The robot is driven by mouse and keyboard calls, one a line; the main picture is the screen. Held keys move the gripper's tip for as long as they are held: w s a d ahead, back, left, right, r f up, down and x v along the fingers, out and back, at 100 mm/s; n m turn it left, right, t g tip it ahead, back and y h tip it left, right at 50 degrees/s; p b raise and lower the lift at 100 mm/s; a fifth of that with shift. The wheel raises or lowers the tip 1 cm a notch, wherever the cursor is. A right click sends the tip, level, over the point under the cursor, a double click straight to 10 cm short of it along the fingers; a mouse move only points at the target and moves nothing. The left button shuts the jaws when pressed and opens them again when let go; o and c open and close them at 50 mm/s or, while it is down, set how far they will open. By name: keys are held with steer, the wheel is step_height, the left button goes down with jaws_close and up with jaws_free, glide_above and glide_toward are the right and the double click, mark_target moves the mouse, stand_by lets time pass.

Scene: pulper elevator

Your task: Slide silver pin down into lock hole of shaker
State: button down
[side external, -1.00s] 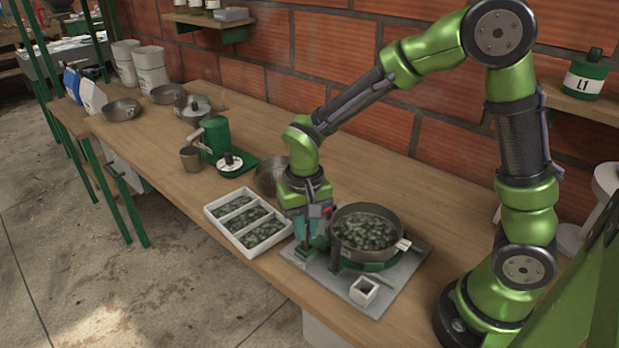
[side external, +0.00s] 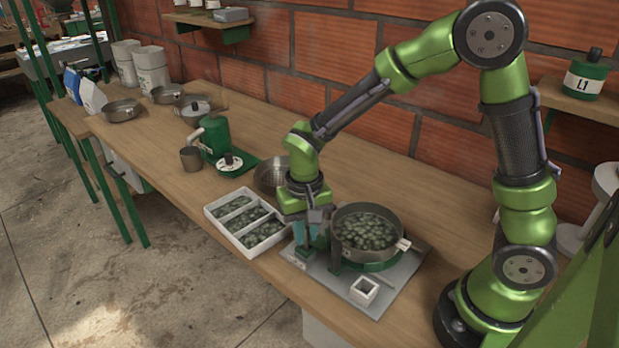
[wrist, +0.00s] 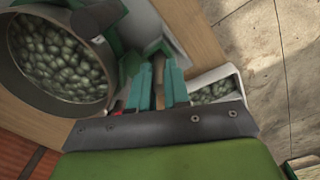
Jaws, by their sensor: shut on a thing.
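The shaker is a round metal pan (side external: 401,222) full of greenish beans, on a green base fixed to a grey plate (side external: 400,283). It also shows at the left of the wrist view (wrist: 88,107). My gripper (side external: 306,238) is just left of the pan, low over the plate's left side, above a small green block (side external: 302,264). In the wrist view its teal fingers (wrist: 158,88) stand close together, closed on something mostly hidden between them. The silver pin cannot be made out clearly. The lock hole is not distinguishable.
A white tray (side external: 208,211) with beans in compartments sits close on the left. A dark post (side external: 336,254) stands at the pan's front. A small white open box (side external: 364,291) is at the plate's front. A metal bowl (side external: 268,178) is behind the gripper.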

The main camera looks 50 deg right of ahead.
steer(key=c, duration=1)
jaws_free()
step_height(320, 180, up, 17)
steer(key=shift+f, duration=0.1)
steer(key=s+d+t, duration=0.1)
steer(key=s+t, duration=0.1)
steer(key=s, duration=0.2)
steer(key=s+d+r+n+t+y, duration=0.1)
steer(key=s+d+t, duration=0.1)
steer(key=s, duration=0.2)
steer(key=s+d+t+y, duration=0.1)
steer(key=s+d+t, duration=0.1)
steer(key=s+t, duration=0.1)
steer(key=shift+s+r, duration=0.15)
steer(key=shift+s, duration=0.35)
